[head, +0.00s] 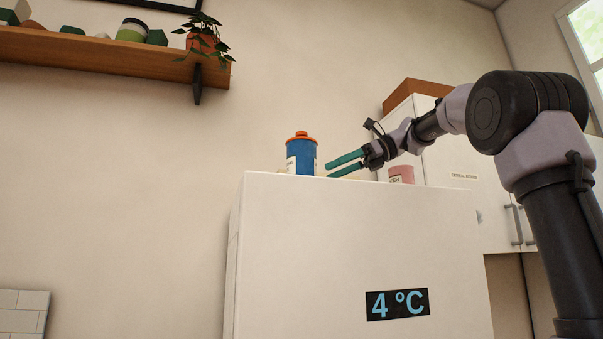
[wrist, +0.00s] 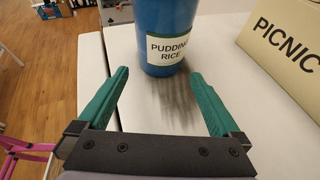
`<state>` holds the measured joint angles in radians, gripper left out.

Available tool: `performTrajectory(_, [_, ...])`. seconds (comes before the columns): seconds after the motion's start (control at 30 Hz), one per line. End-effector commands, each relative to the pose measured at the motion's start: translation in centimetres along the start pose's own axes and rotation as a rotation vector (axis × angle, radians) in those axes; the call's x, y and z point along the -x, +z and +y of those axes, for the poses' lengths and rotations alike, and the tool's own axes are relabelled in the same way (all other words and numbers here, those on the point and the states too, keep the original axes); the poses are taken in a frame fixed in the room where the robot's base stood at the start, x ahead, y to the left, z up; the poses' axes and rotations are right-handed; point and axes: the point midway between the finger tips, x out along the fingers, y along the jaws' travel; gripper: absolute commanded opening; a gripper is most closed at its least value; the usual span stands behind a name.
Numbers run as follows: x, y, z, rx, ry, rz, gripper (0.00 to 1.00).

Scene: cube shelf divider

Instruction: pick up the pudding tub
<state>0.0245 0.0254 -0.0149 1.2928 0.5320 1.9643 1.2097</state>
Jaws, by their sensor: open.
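The pudding tub (head: 302,158) is a blue cylinder with an orange lid, upright on top of the white fridge-like cabinet (head: 330,225). Its label reads "PUDDING RICE" in the wrist view (wrist: 162,18). My gripper (head: 329,168) has two teal fingers, open and empty, pointing left at the tub from its right side. In the head view a small gap shows between the fingertips and the tub. In the wrist view the tub stands just ahead of the open fingers (wrist: 160,74), roughly centred between them. The lid is out of the wrist view.
A cream box marked "PICNIC" (wrist: 285,50) stands to the right of the tub in the wrist view. A pink container (head: 402,173) stands on the cabinet top behind my gripper. The cabinet's left edge drops to the wooden floor (wrist: 45,50). A wall shelf (head: 110,60) hangs upper left.

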Motion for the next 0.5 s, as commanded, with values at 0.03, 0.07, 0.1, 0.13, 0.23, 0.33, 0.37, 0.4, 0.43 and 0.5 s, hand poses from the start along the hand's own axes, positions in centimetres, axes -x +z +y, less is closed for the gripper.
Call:
performTrajectory(0.03, [-1.0,0.0,0.2,0.002,0.005,0.000,1.00])
performTrajectory(0.07, [-1.5,0.0,0.2,0.000,0.005,-0.001,1.00])
performTrajectory(0.1, [-2.1,0.0,0.1,0.001,0.004,0.000,1.00])
performTrajectory(0.13, [-2.5,0.0,0.1,0.001,0.004,0.000,1.00])
performTrajectory(0.23, [-3.4,0.0,0.1,0.000,0.003,0.000,1.00])
performTrajectory(0.33, [-4.0,0.1,0.1,0.000,0.003,-0.001,1.00])
performTrajectory(0.37, [-4.3,0.1,0.1,0.001,0.003,-0.001,1.00])
performTrajectory(0.4, [-4.8,0.2,0.0,0.001,0.003,0.000,1.00])
performTrajectory(0.43, [-5.3,0.2,0.0,0.000,0.004,0.000,1.00])
performTrajectory(0.5, [-6.4,0.4,0.0,0.001,0.005,0.001,1.00])
